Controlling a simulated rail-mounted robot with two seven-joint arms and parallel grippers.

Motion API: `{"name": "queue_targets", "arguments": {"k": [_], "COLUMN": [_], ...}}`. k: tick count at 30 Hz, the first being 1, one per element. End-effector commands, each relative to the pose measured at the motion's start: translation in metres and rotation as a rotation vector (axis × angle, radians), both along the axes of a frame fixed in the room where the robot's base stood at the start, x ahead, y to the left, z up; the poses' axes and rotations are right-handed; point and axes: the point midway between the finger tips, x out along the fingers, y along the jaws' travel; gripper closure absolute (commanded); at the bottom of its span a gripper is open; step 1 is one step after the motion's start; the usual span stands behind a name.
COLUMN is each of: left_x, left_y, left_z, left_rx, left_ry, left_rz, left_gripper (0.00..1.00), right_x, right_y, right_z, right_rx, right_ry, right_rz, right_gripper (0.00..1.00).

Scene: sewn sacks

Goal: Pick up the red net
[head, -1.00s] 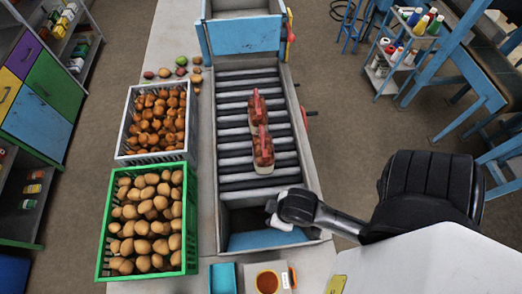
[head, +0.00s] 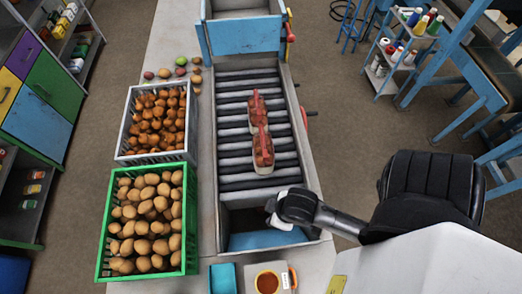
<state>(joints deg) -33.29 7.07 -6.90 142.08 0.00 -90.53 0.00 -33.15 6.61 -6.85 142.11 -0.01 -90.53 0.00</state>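Two red net sacks with brown contents lie in a line on the roller conveyor (head: 234,168). The farther red net (head: 257,106) and the nearer red net (head: 263,152) each have a red peak standing up. The nearer one shows a pale edge at its lower end. My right gripper (head: 274,213) is over the near end of the conveyor, below and apart from the nearer net in the picture. It is small, and I cannot tell whether its pale fingers are open. My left gripper is not in view.
A crate of onion-like produce (head: 128,158) and a green crate of potatoes (head: 190,215) stand left of the conveyor. A teal tray (head: 222,277) and a bowl (head: 267,283) sit at the near edge. Metal rails flank the rollers.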

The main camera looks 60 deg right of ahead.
Motion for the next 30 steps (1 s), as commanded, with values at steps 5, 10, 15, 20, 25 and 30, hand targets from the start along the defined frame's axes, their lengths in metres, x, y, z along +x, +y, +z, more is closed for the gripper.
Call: {"name": "queue_targets", "arguments": {"k": [5,10,15,20,25,30], "left_x": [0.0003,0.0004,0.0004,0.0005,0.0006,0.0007], "left_y": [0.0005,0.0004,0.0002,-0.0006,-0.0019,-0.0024], "left_z": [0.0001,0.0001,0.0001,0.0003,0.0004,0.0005], "left_rx": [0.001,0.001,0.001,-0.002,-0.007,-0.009], "left_ry": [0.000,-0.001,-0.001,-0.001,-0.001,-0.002], "left_rz": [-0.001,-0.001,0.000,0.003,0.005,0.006], "left_gripper": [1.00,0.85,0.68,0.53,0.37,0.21], "right_x": [-0.0006,-0.0007,-0.0009,-0.0009,-0.0010,-0.0011], "right_y": [0.0004,0.0004,-0.0004,-0.0018,-0.0026,-0.0025], "right_z": [-0.0002,-0.0003,-0.0004,-0.0005,-0.0006,-0.0006], "right_rx": [0.001,0.001,-0.002,-0.006,-0.009,-0.009], "right_ry": [0.001,0.002,0.002,0.002,0.003,0.003], "right_rz": [-0.001,0.000,0.002,0.005,0.007,0.007], "right_gripper": [0.52,0.52,0.52,0.52,0.52,0.52]}}
